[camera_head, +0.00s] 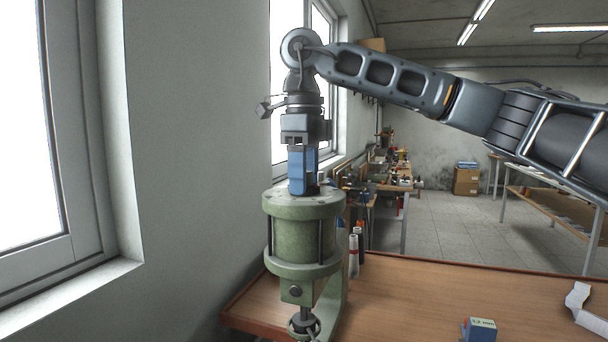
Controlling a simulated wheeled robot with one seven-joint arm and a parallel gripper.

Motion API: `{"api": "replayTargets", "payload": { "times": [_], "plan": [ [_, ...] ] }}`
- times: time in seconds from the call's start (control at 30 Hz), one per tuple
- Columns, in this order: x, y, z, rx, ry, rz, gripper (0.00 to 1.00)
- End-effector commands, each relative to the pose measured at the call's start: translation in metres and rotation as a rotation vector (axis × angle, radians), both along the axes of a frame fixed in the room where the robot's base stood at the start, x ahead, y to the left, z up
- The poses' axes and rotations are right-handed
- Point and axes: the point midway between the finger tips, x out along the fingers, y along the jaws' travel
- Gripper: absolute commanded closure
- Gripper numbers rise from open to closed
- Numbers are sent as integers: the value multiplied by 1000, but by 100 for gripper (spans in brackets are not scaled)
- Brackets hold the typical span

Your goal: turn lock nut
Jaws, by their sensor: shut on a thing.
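A green pneumatic press (304,228) with a round cylinder stands at the left end of the wooden bench. My gripper (303,186) points straight down onto the middle of the cylinder's top plate, with its blue fingers reaching the plate. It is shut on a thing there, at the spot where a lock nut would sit. The fingers hide most of that thing, so I cannot make out the lock nut's shape or how it is turned.
The bench (420,295) is mostly clear to the right of the press. Slim bottles (355,252) stand just behind the press. A small blue box (479,329) and a white piece (586,308) lie near the front. A wall with windows is close on the left.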

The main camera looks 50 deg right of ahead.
Motion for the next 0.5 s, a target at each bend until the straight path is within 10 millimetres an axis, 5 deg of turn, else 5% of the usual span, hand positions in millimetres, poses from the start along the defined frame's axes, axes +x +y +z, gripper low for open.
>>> {"api": "replayTargets", "payload": {
  "times": [0.2, 0.5],
  "plan": [
    [0, 0, 0, -1, 0, -1, 75],
    [0, 0, 0, -2, -1, 34, 75]
  ]
}}
